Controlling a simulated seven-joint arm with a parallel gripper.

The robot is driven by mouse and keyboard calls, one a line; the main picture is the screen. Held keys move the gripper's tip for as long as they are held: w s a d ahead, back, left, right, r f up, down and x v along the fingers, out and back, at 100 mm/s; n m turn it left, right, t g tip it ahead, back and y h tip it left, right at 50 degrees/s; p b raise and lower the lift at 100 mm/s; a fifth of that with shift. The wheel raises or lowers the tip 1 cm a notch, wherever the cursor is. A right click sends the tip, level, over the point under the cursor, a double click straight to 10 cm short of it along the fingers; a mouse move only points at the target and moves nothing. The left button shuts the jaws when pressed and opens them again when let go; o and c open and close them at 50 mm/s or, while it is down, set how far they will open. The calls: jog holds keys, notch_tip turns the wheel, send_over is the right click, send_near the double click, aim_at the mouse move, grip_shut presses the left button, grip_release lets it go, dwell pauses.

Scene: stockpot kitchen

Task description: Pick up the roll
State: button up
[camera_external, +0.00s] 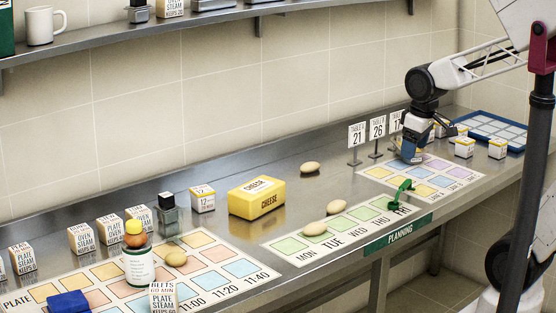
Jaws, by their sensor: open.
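Several pale, oval rolls lie on the steel counter. One roll (310,168) is on bare steel behind the weekday mat. A second roll (336,207) and a third roll (315,228) are on or at the edge of the weekday mat (290,256). Another roll (176,258) lies on the time-grid mat at the left. My gripper (411,158) points down over the coloured mat at the right, apart from all these rolls. Its fingers are small and partly blurred here, and whatever is directly beneath them is hard to make out.
A yellow cheese box (257,198) stands mid-counter. Table signs (357,136) stand close to the left of my gripper. A green object (401,192) lies on the weekday mat. A blue tray (490,130) and small boxes are at the right. A bottle (138,262) and boxes crowd the left.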

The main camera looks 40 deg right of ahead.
jog(key=w+a+f+n+g, duration=0.1)
jog(key=w+a+f+n, duration=0.6)
jog(key=w, duration=0.4)
jog(key=n+g, duration=0.1)
jog(key=n, duration=0.3)
send_over(315, 224)
notch_tip(315, 224, down, 9)
jog(key=shift+r, duration=0.1)
jog(key=shift+f, duration=1.35)
jog(key=shift+w+f, duration=0.1)
jog(key=shift+f, duration=2.5)
